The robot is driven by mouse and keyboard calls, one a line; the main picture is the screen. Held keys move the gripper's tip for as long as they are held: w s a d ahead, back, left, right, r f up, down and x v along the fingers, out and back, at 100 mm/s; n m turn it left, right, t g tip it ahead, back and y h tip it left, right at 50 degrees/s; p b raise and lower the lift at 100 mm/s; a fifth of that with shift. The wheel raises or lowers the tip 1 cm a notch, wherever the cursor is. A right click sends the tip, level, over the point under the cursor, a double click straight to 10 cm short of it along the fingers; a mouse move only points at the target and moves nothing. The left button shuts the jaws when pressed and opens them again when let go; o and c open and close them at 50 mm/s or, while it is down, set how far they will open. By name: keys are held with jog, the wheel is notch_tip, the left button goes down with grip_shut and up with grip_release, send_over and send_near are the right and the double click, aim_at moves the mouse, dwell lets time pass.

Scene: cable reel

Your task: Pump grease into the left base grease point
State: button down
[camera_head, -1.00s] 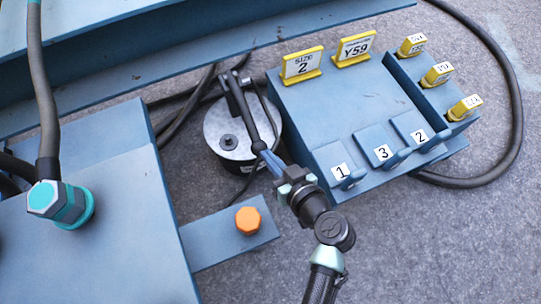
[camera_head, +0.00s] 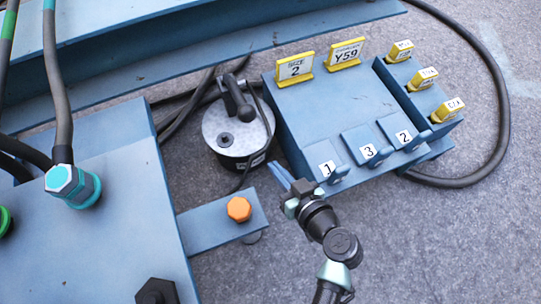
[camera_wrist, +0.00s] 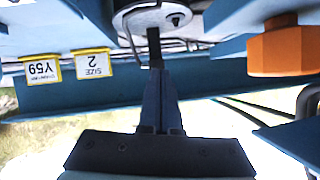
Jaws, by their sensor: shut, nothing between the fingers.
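The grease pump (camera_head: 229,137) is a black drum with a grey lid, standing on the floor between the blue base and the blue tool block. Its black lever (camera_head: 239,100) looks short and foreshortened in the head view. Its lid (camera_wrist: 130,22) also shows at the top of the wrist view. My gripper (camera_head: 275,170) is shut and empty, just to the lower right of the pump and apart from it in the head view. An orange hex cap (camera_head: 239,209) sits on a blue plate left of my gripper. No label marks the left base grease point.
The blue tool block (camera_head: 330,110) carries tags "SIZE 2" (camera_head: 295,67) and "Y59" (camera_head: 345,53), with numbered slots and yellow-tagged pieces. A teal fitting (camera_head: 72,186) with a hose stands on the blue base (camera_head: 110,240). A black hose (camera_head: 505,110) curves around the right. Floor at lower right is clear.

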jog(key=s+d, duration=0.1)
jog(key=s+p, duration=0.1)
jog(key=s, duration=0.1)
jog(key=s+d, duration=0.1)
jog(key=s, duration=0.1)
jog(key=shift+d+r, duration=0.3)
jog(key=shift+r, duration=0.1)
jog(key=shift+r, duration=0.1)
